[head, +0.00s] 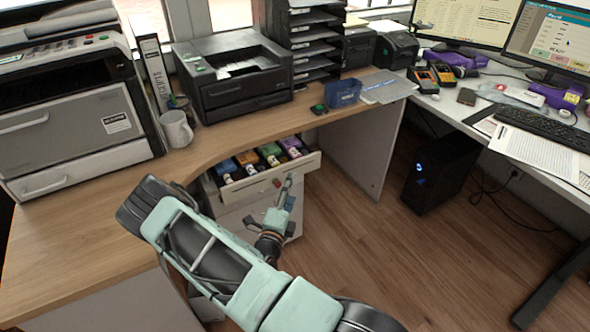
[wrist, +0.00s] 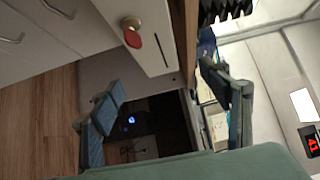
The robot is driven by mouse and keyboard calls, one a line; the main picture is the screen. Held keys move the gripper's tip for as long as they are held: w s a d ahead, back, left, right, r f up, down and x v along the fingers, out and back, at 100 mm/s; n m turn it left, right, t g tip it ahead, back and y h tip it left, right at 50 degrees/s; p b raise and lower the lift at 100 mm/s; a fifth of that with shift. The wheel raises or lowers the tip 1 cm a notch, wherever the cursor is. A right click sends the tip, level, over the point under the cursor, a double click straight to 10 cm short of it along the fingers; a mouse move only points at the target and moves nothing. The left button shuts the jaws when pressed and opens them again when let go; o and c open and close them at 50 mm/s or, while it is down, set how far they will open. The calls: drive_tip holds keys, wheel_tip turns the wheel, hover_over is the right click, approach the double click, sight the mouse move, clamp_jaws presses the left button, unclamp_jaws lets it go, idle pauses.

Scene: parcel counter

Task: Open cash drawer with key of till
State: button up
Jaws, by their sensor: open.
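The cash drawer (head: 262,186) under the wooden counter stands pulled out, with coloured items in its compartments. Its pale front (wrist: 152,58) fills the upper middle of the wrist view. A key with a red head (wrist: 134,39) sits in the round lock on that front. The red head also shows small in the head view (head: 277,183). My gripper (head: 284,196) is in front of the drawer, close to its front panel. In the wrist view my gripper (wrist: 168,105) has its fingers wide apart, with nothing between them; the key is apart from both fingertips.
Lower drawers with handles (wrist: 58,8) are below the cash drawer. A printer (head: 232,78), a white mug (head: 176,130) and a blue box (head: 343,92) stand on the counter. A black computer tower (head: 432,170) stands on the floor to the right. Open floor lies between.

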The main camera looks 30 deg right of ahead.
sight(299, 169)
drive_tip(key=x, duration=0.3)
drive_tip(key=b+x, duration=0.1)
drive_tip(key=x, duration=0.6)
drive_tip(key=shift+w+d+f, duration=0.15)
drive_tip(key=shift+w+f, duration=0.15)
drive_tip(key=shift+w, duration=0.05)
drive_tip(key=shift+c, duration=0.6)
drive_tip(key=c, duration=1.6)
